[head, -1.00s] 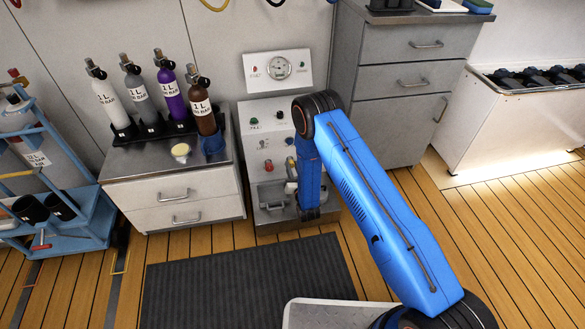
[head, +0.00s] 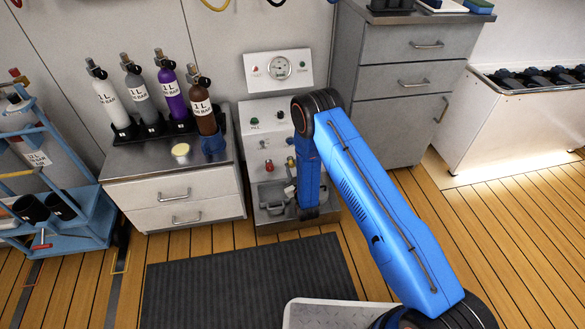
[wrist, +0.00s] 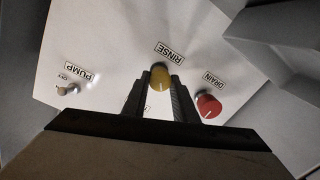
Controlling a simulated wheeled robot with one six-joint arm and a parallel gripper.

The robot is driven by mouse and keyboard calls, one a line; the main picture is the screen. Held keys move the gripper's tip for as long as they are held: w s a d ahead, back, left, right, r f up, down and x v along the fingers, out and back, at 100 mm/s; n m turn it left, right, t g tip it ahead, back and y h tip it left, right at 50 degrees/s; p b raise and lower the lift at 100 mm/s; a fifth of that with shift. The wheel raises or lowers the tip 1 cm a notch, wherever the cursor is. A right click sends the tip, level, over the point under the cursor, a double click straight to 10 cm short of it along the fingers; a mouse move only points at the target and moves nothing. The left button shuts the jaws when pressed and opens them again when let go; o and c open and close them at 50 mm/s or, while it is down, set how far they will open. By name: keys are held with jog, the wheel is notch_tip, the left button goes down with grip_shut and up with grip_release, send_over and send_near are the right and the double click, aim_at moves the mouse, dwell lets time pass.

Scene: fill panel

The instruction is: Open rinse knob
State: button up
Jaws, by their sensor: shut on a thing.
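The rinse knob (wrist: 159,80) is yellow and sits under the RINSE label on the white panel in the wrist view. My gripper (wrist: 158,92) has its two dark fingers on either side of this knob and is shut on it. In the head view the panel (head: 255,135) stands against the wall, and my blue arm covers its right part. The knob and the fingertips are largely hidden behind the arm there. A pale mark shows on the knob's face, but its angle is hard to read.
The red drain knob (wrist: 209,106) sits just right of my right finger. The pump switch (wrist: 67,90) is at the left. A low cabinet (head: 170,190) with several bottles stands left of the panel, and a grey drawer cabinet (head: 400,110) stands right. A dark mat (head: 245,285) lies in front.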

jog(key=n, duration=1)
jog(key=shift+f+n+h, duration=0.1)
jog(key=shift+n+h, duration=0.2)
jog(key=n, duration=0.3)
jog(key=shift+a, duration=0.1)
jog(key=n, duration=0.5)
jog(key=shift+f+n+h, duration=0.15)
jog(key=shift+n+h, duration=0.15)
jog(key=n, duration=0.5)
jog(key=shift+f+t, duration=0.1)
jog(key=shift+t, duration=0.2)
jog(key=shift+n, duration=0.3)
jog(key=o, duration=1)
jog(key=shift+o, duration=0.2)
jog(key=shift+s, duration=0.15)
